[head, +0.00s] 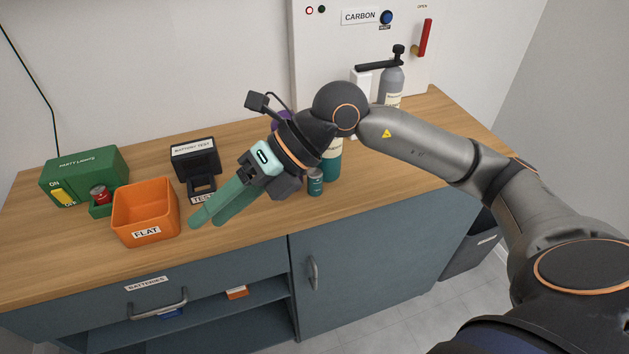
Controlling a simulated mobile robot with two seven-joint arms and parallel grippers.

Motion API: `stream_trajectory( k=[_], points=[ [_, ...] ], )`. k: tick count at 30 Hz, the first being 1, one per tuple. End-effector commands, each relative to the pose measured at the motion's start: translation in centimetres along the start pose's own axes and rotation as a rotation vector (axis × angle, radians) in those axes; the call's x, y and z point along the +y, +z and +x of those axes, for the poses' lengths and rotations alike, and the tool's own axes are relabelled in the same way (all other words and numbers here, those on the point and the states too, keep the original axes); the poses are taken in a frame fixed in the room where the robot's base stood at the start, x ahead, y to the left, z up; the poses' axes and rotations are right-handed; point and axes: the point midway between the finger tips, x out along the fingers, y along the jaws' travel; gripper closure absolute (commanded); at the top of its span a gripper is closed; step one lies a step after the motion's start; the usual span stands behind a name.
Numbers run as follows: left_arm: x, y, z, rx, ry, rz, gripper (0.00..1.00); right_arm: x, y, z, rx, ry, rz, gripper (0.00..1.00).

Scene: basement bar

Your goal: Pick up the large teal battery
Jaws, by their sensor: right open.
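A short teal cylinder with a dark label, which looks like the battery (315,183), stands upright on the wooden counter. A taller teal cylinder with a cream label (332,165) stands just behind it, partly hidden by my right wrist. My right gripper (207,219) reaches in from the right over the counter. Its green fingers point down and left, with a narrow gap between them and nothing seen in it. The fingertips are left of the battery and apart from it, near the orange bin. My left gripper is out of view.
The orange FLAT bin (145,213), green PARTY LIGHTS box (85,174) with a red battery (101,194), and black battery tester (195,160) stand on the left. A grey cylinder (391,87) stands at the back below the CARBON panel (345,40). The counter's right side is mostly clear.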

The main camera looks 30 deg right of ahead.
Motion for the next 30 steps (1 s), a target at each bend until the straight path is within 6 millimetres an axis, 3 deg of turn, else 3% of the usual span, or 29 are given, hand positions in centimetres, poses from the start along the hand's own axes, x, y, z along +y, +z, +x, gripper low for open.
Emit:
stream_trajectory(
  k=[3, 6, 9, 13, 17, 24, 30],
  points=[
    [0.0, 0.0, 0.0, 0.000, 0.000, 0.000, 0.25, -6.4, 1.5, -4.1, 0.000, -0.360, -0.010, 0.52],
    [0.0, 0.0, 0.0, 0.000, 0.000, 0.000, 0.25, -10.4, 2.6, -8.5, -0.023, -0.617, 0.027, 0.52],
    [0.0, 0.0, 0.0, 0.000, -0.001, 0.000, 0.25, -12.9, 3.2, -12.6, -0.053, -0.805, 0.076, 0.52],
    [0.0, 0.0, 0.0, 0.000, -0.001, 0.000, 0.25, -14.4, 3.4, -15.7, -0.079, -0.935, 0.123, 0.52],
    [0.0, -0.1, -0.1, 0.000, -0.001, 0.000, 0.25, -15.6, 3.3, -15.9, -0.083, -0.969, 0.138, 0.52],
    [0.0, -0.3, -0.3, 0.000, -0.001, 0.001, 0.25, -19.1, 3.2, -13.3, -0.079, -0.965, 0.138, 0.52],
    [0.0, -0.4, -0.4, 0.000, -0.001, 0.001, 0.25, -20.6, 3.3, -12.2, -0.081, -0.964, 0.134, 0.52]
  ],
)
